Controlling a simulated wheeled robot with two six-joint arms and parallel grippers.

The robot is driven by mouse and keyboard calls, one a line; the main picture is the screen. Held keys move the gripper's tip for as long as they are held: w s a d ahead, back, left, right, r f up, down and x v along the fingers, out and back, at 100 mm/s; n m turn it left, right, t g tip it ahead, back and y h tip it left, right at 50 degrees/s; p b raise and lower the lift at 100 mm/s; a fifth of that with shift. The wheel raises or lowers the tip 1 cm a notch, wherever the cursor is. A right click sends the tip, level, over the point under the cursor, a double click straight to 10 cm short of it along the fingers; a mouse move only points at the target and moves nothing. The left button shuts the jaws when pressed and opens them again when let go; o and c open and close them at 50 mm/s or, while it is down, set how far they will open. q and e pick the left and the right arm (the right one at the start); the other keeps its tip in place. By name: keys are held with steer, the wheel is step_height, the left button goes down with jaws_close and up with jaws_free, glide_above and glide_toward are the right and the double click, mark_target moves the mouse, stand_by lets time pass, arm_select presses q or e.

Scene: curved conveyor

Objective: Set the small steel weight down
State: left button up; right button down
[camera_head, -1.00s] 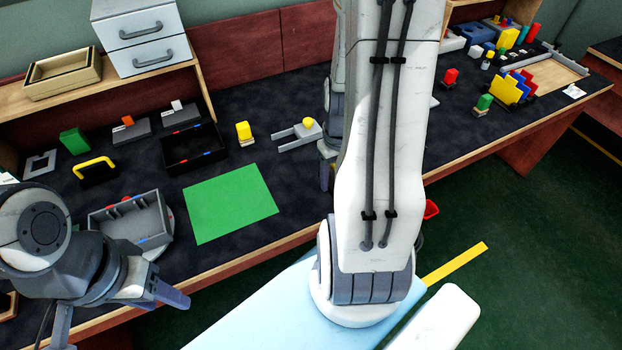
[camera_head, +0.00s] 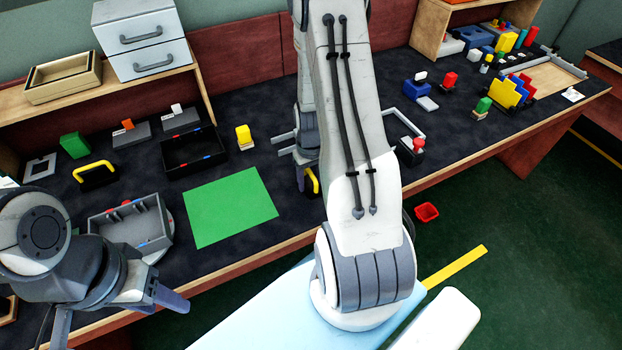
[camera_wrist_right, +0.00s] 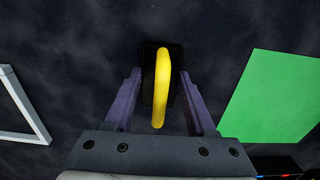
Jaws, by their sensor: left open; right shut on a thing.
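A dark block with a yellow arched handle, apparently the small steel weight (camera_wrist_right: 148,93), sits between the fingers of my right gripper (camera_wrist_right: 159,80) in the right wrist view. The gripper is shut on it. In the head view the weight (camera_head: 312,183) shows only partly beside my right gripper (camera_head: 304,172), right of the green mat (camera_head: 230,206). My right arm hides part of the gripper. Whether the weight touches the table is unclear. My left gripper (camera_head: 172,300) is open and empty at the lower left, in front of the table edge.
The green mat shows in the right wrist view (camera_wrist_right: 275,97), with a white frame (camera_wrist_right: 18,108) on the opposite side. A black tray (camera_head: 190,170) and another yellow-handled block (camera_head: 97,174) stand left. Dark table is bare around the weight.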

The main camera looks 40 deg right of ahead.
steer(key=shift+f, duration=0.2)
steer(key=shift+c, duration=1.1)
jaws_free()
steer(key=shift+r, duration=0.15)
